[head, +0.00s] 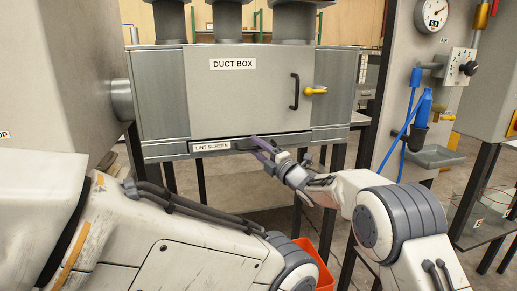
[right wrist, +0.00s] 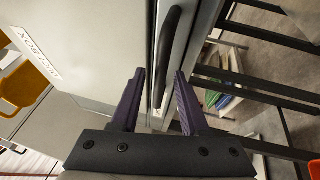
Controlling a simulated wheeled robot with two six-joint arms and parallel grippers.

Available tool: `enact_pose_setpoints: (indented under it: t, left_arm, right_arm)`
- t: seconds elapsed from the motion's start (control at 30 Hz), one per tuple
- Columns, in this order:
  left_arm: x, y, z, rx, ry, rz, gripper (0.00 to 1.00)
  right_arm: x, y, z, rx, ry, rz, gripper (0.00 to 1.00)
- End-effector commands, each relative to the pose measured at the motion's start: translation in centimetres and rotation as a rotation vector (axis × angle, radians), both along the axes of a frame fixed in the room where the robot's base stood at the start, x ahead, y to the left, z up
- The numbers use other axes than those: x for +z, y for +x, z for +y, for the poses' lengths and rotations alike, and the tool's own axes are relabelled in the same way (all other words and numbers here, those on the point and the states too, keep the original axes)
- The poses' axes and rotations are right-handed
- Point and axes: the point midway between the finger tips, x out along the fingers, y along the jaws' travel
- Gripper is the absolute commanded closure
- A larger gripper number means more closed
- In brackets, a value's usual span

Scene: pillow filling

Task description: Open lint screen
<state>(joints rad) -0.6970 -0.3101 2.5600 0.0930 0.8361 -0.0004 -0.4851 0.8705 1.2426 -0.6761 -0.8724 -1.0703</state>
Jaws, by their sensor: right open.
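The lint screen (head: 212,146) is a narrow labelled drawer front along the bottom of the grey duct box (head: 240,95). It sits flush in the box. Its dark handle (right wrist: 172,40) shows in the right wrist view, and my right gripper partly covers it in the head view. My right gripper (head: 256,146) has purple fingers and is at the handle. In the right wrist view the gripper (right wrist: 160,82) is open, with the handle lined up between and beyond the fingertips; contact cannot be told. My left arm crosses the lower left, but its gripper is out of view.
The duct box door has a black handle (head: 294,91) and a yellow latch (head: 316,91) above the right gripper. An orange bin (head: 322,268) stands low behind my arms. A panel with a gauge (head: 433,13) and blue hose stands at right.

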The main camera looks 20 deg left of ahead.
Motion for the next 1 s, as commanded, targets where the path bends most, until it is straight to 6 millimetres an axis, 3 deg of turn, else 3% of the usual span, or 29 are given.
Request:
enact_pose_setpoints:
  t: [0.1, 0.2, 0.23, 1.0]
  left_arm:
    - [-0.01, 0.0, 0.0, 0.0, 0.0, 0.0, 0.5]
    - [-0.01, 0.0, 0.0, 0.0, 0.0, 0.0, 0.5]
    - [-0.01, 0.0, 0.0, 0.0, 0.0, 0.0, 0.5]
    - [-0.01, 0.0, 0.0, 0.0, 0.0, 0.0, 0.5]
  right_arm:
    - [0.0, -0.01, -0.02, 0.0, 0.0, 0.0, 0.55]
    - [0.01, 0.0, -0.04, 0.0, 0.0, 0.0, 0.94]
    - [0.0, -0.01, -0.05, 0.0, 0.0, 0.0, 1.0]
    - [-0.06, 0.02, -0.12, -0.001, -0.001, 0.001, 1.0]
